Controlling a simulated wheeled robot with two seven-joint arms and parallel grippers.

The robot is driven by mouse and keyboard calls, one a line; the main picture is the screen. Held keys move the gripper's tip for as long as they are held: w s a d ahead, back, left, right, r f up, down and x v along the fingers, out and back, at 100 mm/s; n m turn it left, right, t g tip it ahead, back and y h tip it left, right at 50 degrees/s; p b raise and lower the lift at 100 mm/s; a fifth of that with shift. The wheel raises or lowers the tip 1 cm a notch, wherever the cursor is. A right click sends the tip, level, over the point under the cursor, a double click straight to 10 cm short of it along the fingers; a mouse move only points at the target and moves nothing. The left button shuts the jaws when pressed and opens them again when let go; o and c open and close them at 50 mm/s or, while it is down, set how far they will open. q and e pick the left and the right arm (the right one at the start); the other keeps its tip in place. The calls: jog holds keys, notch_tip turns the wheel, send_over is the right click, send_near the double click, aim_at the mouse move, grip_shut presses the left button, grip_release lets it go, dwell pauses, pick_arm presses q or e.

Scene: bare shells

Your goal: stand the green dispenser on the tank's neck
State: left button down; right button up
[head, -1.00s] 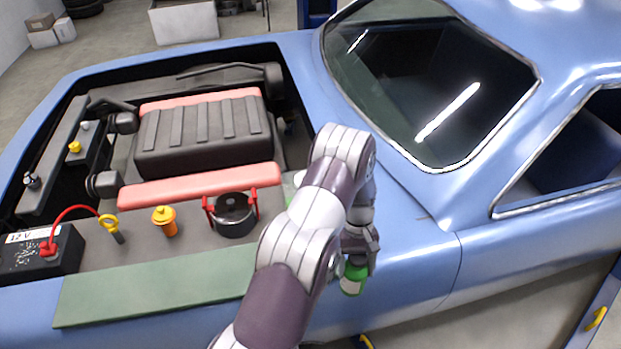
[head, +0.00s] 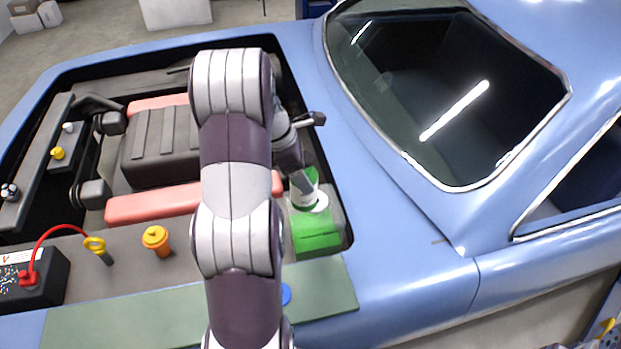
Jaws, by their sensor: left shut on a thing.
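My left gripper (head: 297,168) is shut on the green dispenser (head: 305,190) and points down over the tank. A pale part of the dispenser shows below the fingers, slightly tilted in the picture; the rest is hard to make out. The tank (head: 316,243), a box showing bright green, sits in the right front corner of the engine bay. Its neck is around the dispenser's lower end, at the pale ring, and is not clearly distinct. I cannot tell whether the dispenser touches the neck. My right gripper is out of view.
My left arm hides the middle of the bay and the black cap with red handles. A blue disc (head: 286,294) shows partly on the green mat (head: 325,288). An orange cap (head: 156,240), yellow-ringed dipstick (head: 95,244) and black battery (head: 32,281) stand left. The windscreen (head: 445,100) rises right.

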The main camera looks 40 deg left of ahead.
pick_arm(q)
jog(key=w+a+f+p, duration=0.3)
jog(key=w+f+p, duration=0.4)
jog(key=w+f, duration=0.1)
jog(key=shift+a+f, duration=0.15)
jog(key=shift+f, duration=0.55)
jog(key=c, duration=0.5)
grip_release()
jog(key=shift+w+a+f, duration=0.1)
jog(key=shift+f, duration=0.1)
jog(key=o, duration=0.4)
jog(key=shift+r, duration=0.1)
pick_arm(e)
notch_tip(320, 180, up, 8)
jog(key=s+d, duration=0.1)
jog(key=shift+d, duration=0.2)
pick_arm(q)
jog(key=shift+r, duration=0.1)
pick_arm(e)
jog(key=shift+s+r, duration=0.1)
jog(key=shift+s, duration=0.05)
